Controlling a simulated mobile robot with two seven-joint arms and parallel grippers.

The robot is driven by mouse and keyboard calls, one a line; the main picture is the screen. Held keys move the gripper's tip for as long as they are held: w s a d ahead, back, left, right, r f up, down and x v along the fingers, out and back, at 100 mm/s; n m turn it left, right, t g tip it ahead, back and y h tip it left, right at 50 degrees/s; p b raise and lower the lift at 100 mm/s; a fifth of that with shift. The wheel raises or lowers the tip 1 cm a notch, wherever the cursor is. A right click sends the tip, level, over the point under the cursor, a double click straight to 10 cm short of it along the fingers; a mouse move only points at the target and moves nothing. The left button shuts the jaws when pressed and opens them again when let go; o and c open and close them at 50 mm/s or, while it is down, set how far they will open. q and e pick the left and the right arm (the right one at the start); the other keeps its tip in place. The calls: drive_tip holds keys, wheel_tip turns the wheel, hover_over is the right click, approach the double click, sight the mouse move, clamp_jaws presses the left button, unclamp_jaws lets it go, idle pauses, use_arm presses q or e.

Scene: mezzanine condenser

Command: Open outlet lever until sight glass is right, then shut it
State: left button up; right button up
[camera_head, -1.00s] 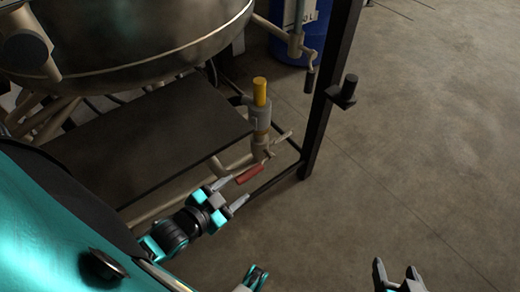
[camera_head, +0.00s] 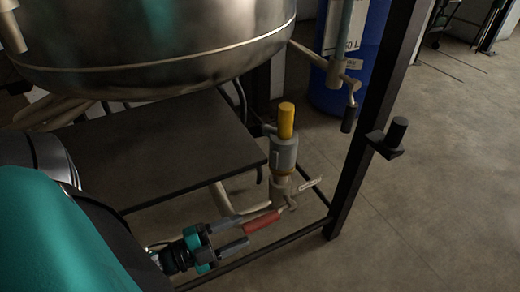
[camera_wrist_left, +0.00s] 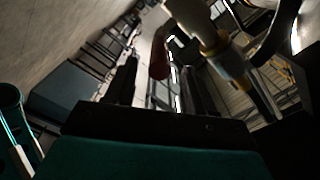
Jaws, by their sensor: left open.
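A red lever handle (camera_head: 262,222) sticks out from the lower end of the valve (camera_head: 283,158), which has a grey body and a yellow top. In the left wrist view the red handle (camera_wrist_left: 159,58) shows ahead of the gap between the two dark fingers (camera_wrist_left: 160,78). I see no contact with it. A small pale tag (camera_head: 311,184) sits beside the valve. I cannot make out a sight glass or its level. My right gripper is not in view.
A large steel vessel (camera_head: 160,50) hangs above a dark flat plate (camera_head: 165,150). A black frame post (camera_head: 375,125) with a black peg stands right of the valve. A blue drum (camera_head: 370,60) and a black-handled pipe lever (camera_head: 348,118) are behind.

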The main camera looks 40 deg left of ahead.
sight(259, 223)
use_arm(q)
drive_tip(key=b+x, duration=0.1)
drive_tip(key=x, duration=0.5)
drive_tip(key=shift+w+d, duration=0.1)
drive_tip(key=shift+w, duration=0.1)
clamp_jaws()
idle(0.3)
